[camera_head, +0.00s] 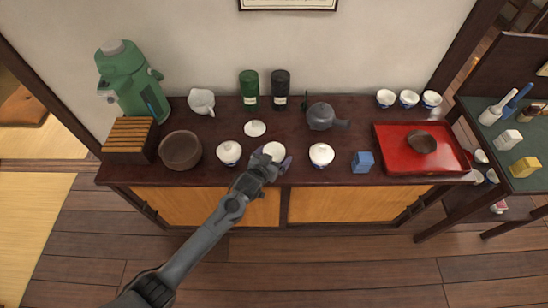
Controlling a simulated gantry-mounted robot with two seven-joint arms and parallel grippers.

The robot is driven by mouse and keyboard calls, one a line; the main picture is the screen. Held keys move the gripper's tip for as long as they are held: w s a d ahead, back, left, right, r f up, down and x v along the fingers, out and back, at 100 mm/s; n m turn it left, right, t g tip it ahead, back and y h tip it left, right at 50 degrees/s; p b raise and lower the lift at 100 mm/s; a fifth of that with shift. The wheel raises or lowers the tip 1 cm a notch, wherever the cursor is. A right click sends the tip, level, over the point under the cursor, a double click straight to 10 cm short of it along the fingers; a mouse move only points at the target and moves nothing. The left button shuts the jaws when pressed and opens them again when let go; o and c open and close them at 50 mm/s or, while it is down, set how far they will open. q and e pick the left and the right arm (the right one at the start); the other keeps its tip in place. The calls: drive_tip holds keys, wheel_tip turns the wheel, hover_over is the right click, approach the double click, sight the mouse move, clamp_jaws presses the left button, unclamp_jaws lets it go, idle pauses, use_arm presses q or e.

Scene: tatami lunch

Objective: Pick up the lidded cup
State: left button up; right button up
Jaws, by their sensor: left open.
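Three white lidded cups stand in a row near the front of the dark cabinet top (300,178): one on the left (229,152), one in the middle (274,149) and one on the right (321,154). My left gripper (271,160) is open at the middle cup, its fingers on either side of the cup in the picture. The gripper hides the lower front of that cup, so I cannot tell whether the fingers touch it. My right gripper is not in view.
A brown bowl (180,151) stands at the left and a blue block (362,161) at the right. A small white dish (254,128), a dark teapot (321,117) and two canisters stand behind. A red tray (391,160) holds a dark bowl (422,142).

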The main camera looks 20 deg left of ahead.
use_arm(q)
drive_tip(key=shift+c, duration=0.5)
drive_tip(key=c, duration=0.9)
